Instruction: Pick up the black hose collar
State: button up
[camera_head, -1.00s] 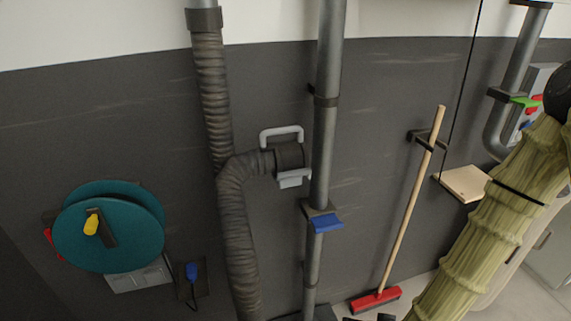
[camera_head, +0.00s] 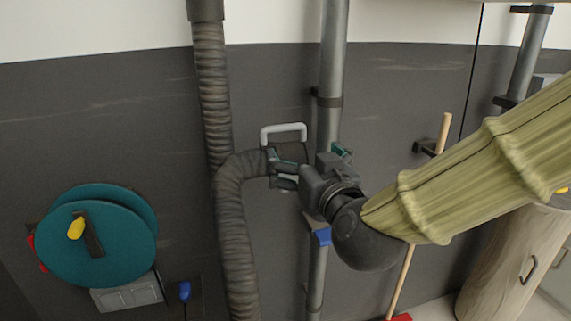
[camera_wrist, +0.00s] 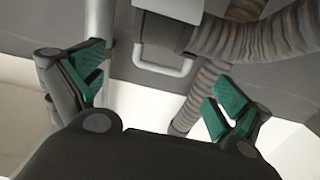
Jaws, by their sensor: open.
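The black hose collar (camera_head: 292,150) sits at the end of the ribbed grey hose's side branch, beside the steel pipe, with a pale grey handle (camera_head: 283,128) next to it. It also shows in the wrist view as a dark block (camera_wrist: 158,30), between the hose end and the pale handle. My gripper (camera_head: 311,160) is in front of the collar and hides its lower part. In the wrist view, my gripper (camera_wrist: 156,85) is open, its teal-padded fingers spread wide with nothing between them. The collar lies beyond the fingertips there; contact is not visible.
The ribbed hose (camera_head: 235,220) hangs left of my gripper. The vertical steel pipe (camera_head: 332,60) passes close behind it, with a blue lever (camera_head: 323,236) below. A teal reel (camera_head: 100,245) is at lower left. A broom handle (camera_head: 444,130) leans at right.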

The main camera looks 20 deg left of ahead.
aim_at(284, 151)
jog(key=shift+t, duration=0.3)
jog(key=shift+s+a+r+p+x, duration=0.15)
jog(key=shift+r+p+x, duration=0.3)
jog(key=shift+x, duration=1.3)
jog(key=shift+a+r+p+x, duration=0.1)
jog(key=shift+p+x, duration=0.55)
jog(key=shift+x, duration=1.1)
jog(key=shift+s+a+r+p+x, duration=0.15)
jog(key=shift+r+p+x, duration=0.3)
jog(key=shift+x, duration=1.3)
jog(key=shift+f, duration=0.15)
jog(key=c, duration=1.4)
jog(key=shift+o, duration=0.2)
